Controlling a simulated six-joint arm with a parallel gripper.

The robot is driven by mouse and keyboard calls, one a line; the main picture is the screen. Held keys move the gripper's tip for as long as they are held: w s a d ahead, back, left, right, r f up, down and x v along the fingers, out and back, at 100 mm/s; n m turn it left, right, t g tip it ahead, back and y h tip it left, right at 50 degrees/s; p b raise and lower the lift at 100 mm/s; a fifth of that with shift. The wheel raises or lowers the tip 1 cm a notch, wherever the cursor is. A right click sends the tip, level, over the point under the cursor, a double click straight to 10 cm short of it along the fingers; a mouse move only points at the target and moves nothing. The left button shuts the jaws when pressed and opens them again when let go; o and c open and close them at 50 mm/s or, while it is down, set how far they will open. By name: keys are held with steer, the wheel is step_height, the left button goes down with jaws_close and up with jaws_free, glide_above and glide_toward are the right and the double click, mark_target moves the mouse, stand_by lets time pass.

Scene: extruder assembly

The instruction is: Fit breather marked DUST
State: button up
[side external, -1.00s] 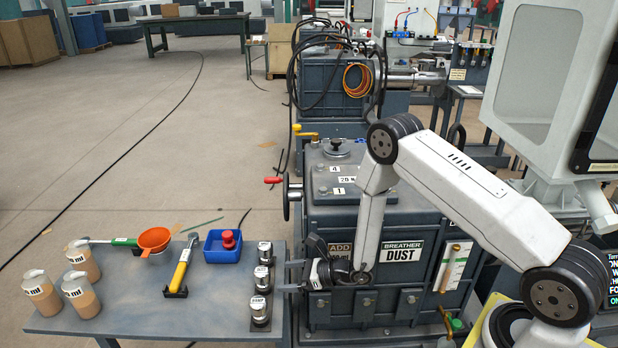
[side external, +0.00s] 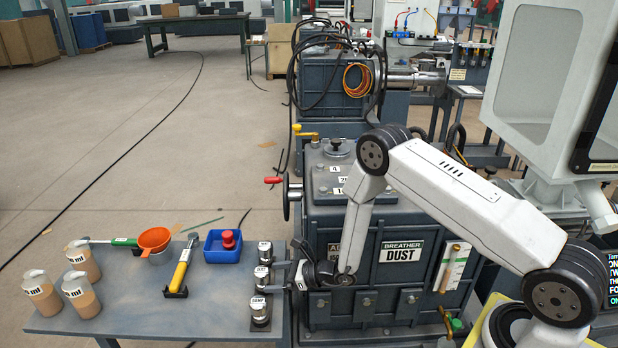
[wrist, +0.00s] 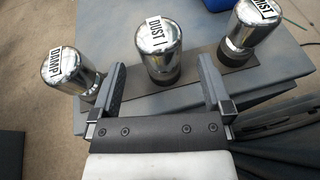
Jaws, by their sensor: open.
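Three silver breathers with dark bases stand in a row on a dark strip at the table's right edge. In the wrist view the middle one, marked DUST (wrist: 158,50), stands upright in front of my open gripper (wrist: 160,85), roughly centred between the finger lines. The DAMP breather (wrist: 72,72) is at left, close by the left finger. In the side view my gripper (side external: 279,275) points left at the middle breather (side external: 262,278). A sign BREATHER DUST (side external: 401,251) is on the gearbox front.
The grey gearbox (side external: 390,300) stands right of the table, with a red-handled wheel (side external: 285,190) on its side. The table (side external: 130,320) also holds a blue tray (side external: 222,252), an orange funnel (side external: 154,238), a yellow-handled tool (side external: 180,272) and beakers (side external: 80,295).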

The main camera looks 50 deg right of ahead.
mark_target(268, 271)
steer(key=shift+x, duration=2.05)
steer(key=c, duration=1.3)
steer(key=shift+r, duration=0.1)
steer(key=shift+c, duration=0.2)
steer(key=shift+r, duration=1)
steer(key=s+d+r, duration=0.1)
steer(key=s+r, duration=1)
steer(key=s, duration=0.3)
steer(key=shift+d, duration=0.35)
